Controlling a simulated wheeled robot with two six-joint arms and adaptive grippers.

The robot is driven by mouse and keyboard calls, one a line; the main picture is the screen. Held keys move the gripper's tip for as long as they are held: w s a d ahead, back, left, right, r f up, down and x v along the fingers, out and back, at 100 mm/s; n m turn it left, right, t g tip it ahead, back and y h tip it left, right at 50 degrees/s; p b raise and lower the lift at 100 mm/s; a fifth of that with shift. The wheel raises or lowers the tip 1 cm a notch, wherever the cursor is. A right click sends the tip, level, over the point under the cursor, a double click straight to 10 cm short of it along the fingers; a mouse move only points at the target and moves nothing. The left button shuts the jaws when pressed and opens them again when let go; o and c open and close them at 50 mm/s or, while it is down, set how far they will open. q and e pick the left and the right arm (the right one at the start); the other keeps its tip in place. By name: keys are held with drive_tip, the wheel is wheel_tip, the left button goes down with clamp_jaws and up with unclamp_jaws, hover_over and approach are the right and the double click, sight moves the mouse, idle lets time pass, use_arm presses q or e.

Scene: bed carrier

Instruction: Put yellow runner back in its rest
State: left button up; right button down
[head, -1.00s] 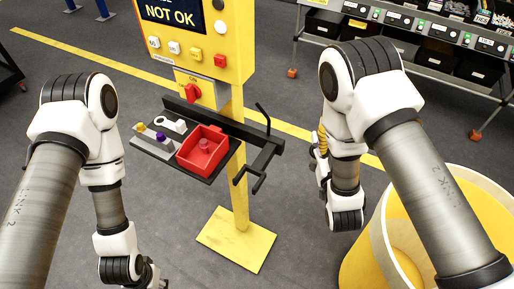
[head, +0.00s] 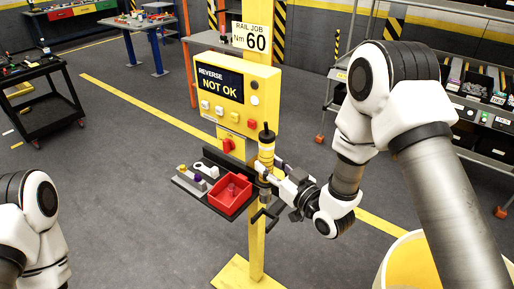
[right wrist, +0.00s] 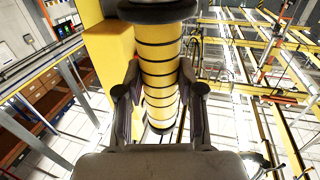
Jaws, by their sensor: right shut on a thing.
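The yellow runner (head: 266,150), a yellow tube with black bands and a black top, stands nearly upright in front of the yellow post. My right gripper (head: 272,172) is shut on its lower part. In the right wrist view the runner (right wrist: 160,75) runs between the two fingers (right wrist: 159,95). The black rest bracket (head: 264,217) with its prongs sits on the post just below the runner. The gripper partly hides the bracket, and I cannot tell whether the runner touches it. My left gripper is out of view; only its arm shows at bottom left.
A yellow control box (head: 238,92) reads "REVERSE NOT OK". Beside the bracket, a small shelf carries a red bin (head: 230,196) and small parts. A yellow tub (head: 410,262) stands at lower right. A black cart (head: 45,100) is at left. The floor between is clear.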

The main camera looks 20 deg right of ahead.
sight(270, 184)
drive_tip(key=shift+s+a+r, duration=0.1)
drive_tip(key=shift+s+r, duration=0.15)
drive_tip(key=shift+r, duration=0.15)
drive_tip(key=shift+s+r, duration=0.2)
drive_tip(key=shift+s, duration=0.35)
drive_tip(key=shift+w+f, duration=0.25)
drive_tip(key=shift+w+f+b, duration=0.15)
drive_tip(key=shift+f+b, duration=0.2)
drive_tip(key=shift+b, duration=0.2)
wheel_tip(270, 184, down, 4)
drive_tip(key=b, duration=0.4)
drive_tip(key=shift+f, duration=0.15)
drive_tip(key=shift+f+b, duration=0.3)
drive_tip(key=shift+f, duration=0.1)
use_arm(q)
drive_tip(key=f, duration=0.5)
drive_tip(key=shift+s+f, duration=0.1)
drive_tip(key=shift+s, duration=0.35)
use_arm(e)
drive_tip(key=shift+r, duration=0.1)
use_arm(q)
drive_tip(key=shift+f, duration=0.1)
